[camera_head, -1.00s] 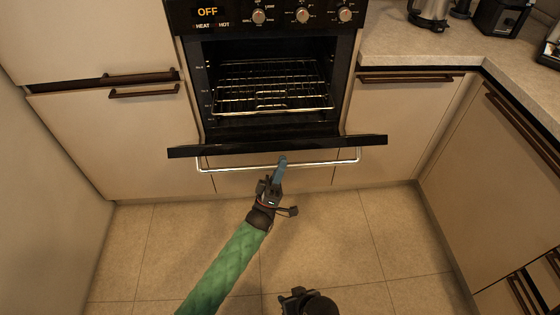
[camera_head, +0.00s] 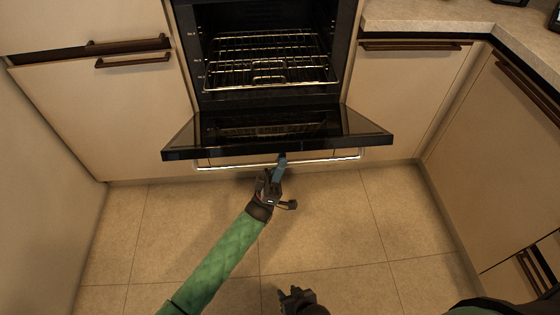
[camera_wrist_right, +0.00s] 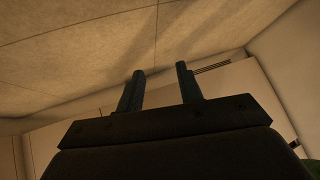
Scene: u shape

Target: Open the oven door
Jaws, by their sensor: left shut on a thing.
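The black oven door (camera_head: 335,130) is tilted far down on its bottom hinge, and its inner glass faces up. Its silver bar handle (camera_head: 225,167) runs along the underside of the door's front edge. My left gripper (camera_head: 280,163) is shut on the handle near its middle, with the fingers partly hidden under the door edge. My right gripper (camera_head: 295,297) is low in the head view over the floor, away from the oven. In the right wrist view its two fingers (camera_wrist_right: 159,90) stand apart with nothing between them.
Wire racks (camera_head: 260,68) show inside the oven. Beige cabinets with dark handles flank it, and the right cabinet run (camera_head: 500,150) comes forward under the counter (camera_head: 440,20). The tiled floor (camera_head: 330,230) in front is clear.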

